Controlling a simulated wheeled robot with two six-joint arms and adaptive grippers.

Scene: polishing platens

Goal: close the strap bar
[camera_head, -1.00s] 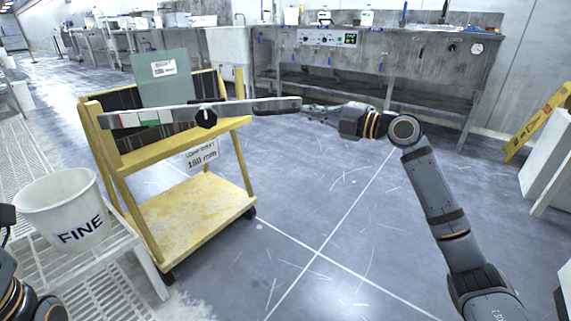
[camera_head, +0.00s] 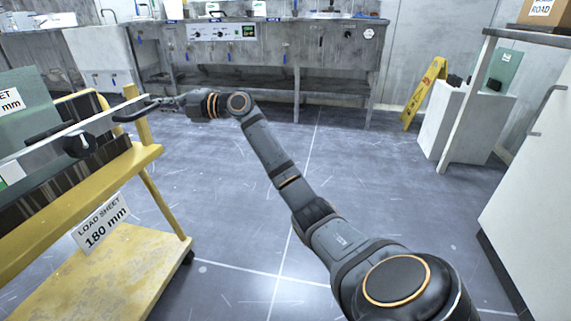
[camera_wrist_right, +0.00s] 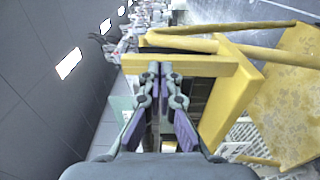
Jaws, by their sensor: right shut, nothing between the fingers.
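The strap bar (camera_head: 100,122) is a pale flat bar with a black knob (camera_head: 80,144) and a dark handle (camera_head: 128,116) at its right end. In the head view it slants across the top of the yellow cart (camera_head: 162,152), in front of a dark rack. My right gripper (camera_head: 165,103) is shut and empty, close by the handle end; whether it touches the bar I cannot tell. In the right wrist view my right gripper (camera_wrist_right: 162,72) lies over the cart's yellow frame (camera_wrist_right: 215,66). My left gripper is not in view.
A green sheet (camera_head: 35,100) stands at the cart's left. A "LOAD SHEET 180 mm" sign (camera_head: 100,222) hangs on the cart. A metal sink bench (camera_head: 270,60) lines the back. A yellow floor sign (camera_head: 425,92) and white cabinet (camera_head: 530,190) are at right. The middle floor is clear.

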